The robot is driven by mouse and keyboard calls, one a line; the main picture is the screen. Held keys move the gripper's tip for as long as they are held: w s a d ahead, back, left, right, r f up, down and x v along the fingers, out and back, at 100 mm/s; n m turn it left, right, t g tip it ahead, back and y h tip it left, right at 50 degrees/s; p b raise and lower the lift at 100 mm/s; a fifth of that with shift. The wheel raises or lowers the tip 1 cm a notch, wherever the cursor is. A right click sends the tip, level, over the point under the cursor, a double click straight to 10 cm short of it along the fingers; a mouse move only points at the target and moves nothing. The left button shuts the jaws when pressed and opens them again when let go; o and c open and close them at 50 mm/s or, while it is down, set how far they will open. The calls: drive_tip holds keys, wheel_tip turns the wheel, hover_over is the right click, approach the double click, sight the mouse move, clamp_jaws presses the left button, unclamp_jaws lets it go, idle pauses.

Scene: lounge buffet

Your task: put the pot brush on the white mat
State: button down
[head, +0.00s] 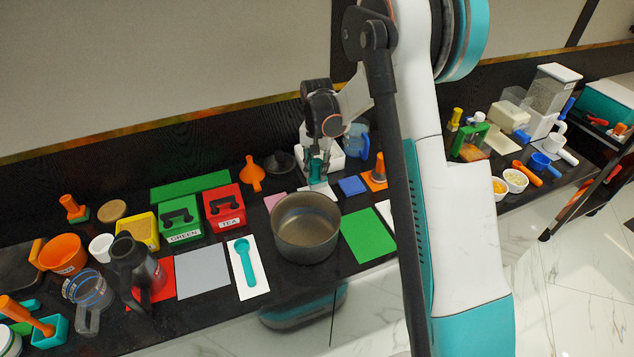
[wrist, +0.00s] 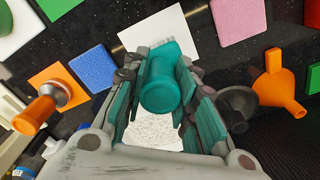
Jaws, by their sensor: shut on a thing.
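My gripper (head: 318,172) is shut on the teal pot brush, whose rounded teal end (wrist: 166,88) shows between the fingers in the wrist view. The fingers hide much of the brush in the head view. The white mat (wrist: 152,32) lies beneath, between a blue square and a pink mat. In the head view part of the white mat (head: 326,191) shows just below the gripper. The brush is over or close by the mat; I cannot tell whether it touches it.
A grey pot (head: 306,230) stands in front of the gripper. An orange-handled tool (wrist: 42,108) stands on an orange mat to one side. The green mat (head: 367,236) is bare.

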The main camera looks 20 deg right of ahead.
sight(317, 179)
drive_tip(key=shift+f+b, duration=0.6)
drive_tip(key=shift+f, duration=1.75)
drive_tip(key=shift+f, duration=0.2)
drive_tip(key=c, duration=1.3)
unclamp_jaws()
drive_tip(key=shift+r, duration=0.1)
